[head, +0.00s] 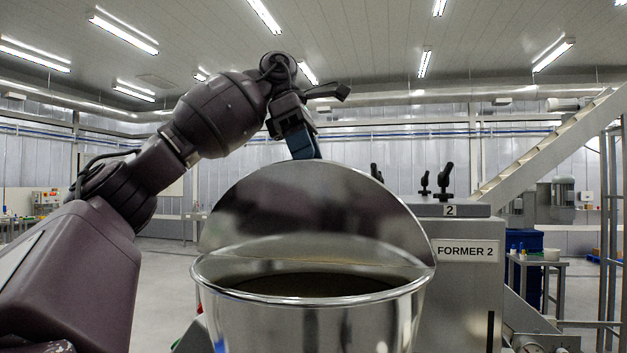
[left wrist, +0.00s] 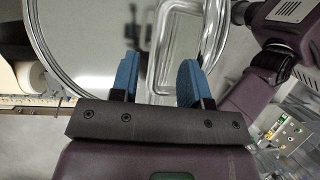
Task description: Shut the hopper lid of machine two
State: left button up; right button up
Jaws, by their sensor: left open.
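The hopper (head: 310,320) of the machine marked FORMER 2 stands in front of me in the head view, a shiny round metal bowl. Its lid (head: 310,200) is raised at the back, a polished curved flap standing up from a line across the hopper. The front of the mouth is open and dark inside. My left gripper (head: 304,148) points down at the lid's upper edge, its tips partly hidden behind it. My right gripper does not show.
The machine's cabinet (head: 462,285) with black knobs (head: 445,180) on top stands right of the hopper. A side table (head: 538,265) and blue crates (head: 524,245) stand behind. The floor at left is open beyond my arm.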

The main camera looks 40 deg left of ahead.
aim_at(314, 173)
pick_arm(q)
jog(key=shift+b+x, duration=0.45)
jog(key=shift+x, duration=1.45)
grip_shut()
